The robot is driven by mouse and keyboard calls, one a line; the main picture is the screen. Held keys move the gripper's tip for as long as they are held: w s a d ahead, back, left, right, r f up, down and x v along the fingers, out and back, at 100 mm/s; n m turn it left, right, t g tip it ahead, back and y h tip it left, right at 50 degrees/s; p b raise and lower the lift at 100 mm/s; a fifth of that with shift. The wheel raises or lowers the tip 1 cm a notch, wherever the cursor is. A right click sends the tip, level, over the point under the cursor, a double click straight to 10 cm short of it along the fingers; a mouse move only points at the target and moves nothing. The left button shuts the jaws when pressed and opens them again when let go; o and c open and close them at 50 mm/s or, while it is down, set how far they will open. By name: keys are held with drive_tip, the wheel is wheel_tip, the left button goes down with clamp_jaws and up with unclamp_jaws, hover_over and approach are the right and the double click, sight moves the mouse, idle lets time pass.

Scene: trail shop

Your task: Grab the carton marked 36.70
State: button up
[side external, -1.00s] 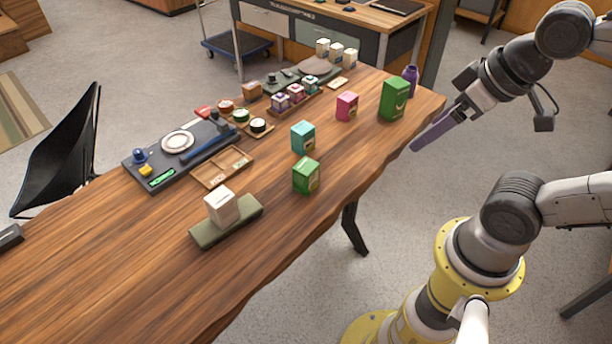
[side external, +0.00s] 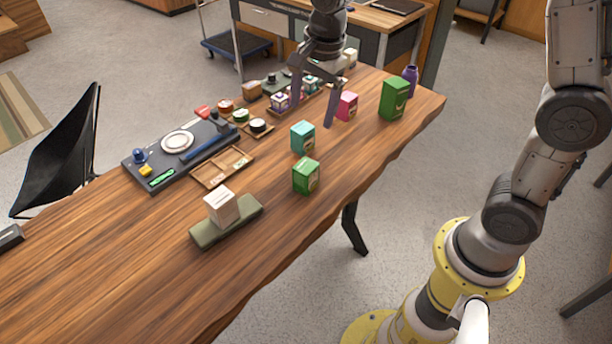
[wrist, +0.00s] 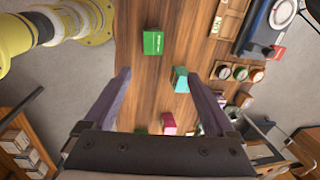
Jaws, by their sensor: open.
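No 36.70 mark is legible, so I cannot tell which carton bears it. On the wooden table stand a teal carton (side external: 303,138), a small green carton (side external: 306,177), a pink carton (side external: 346,106), a larger green carton (side external: 394,99) and a pale carton (side external: 221,206) on an olive pad (side external: 205,236). My gripper (side external: 313,117) is open and empty, pointing down above the table near the teal and pink cartons. In the wrist view, the teal carton (wrist: 180,80), small green carton (wrist: 153,42) and pink carton (wrist: 168,122) show between or beyond the fingers.
A dark tray (side external: 150,160) with a plate, a wooden divided tray (side external: 222,168), and several small tins and boxes line the table's far side. A purple bottle (side external: 411,80) stands at the right end. The table's near left part is clear.

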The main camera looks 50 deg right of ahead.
drive_tip(key=g, duration=0.1)
hover_over(304, 167)
wheel_tip(304, 167, down, 5)
drive_tip(key=shift+g, duration=0.4)
wheel_tip(304, 167, down, 9)
drive_tip(key=shift+f, duration=0.15)
drive_tip(key=shift+d+f, duration=0.15)
drive_tip(key=shift+f, duration=1.5)
drive_tip(key=shift+d+f, duration=0.15)
drive_tip(key=shift+f, duration=1.45)
drive_tip(key=shift+c, duration=0.2)
clamp_jaws()
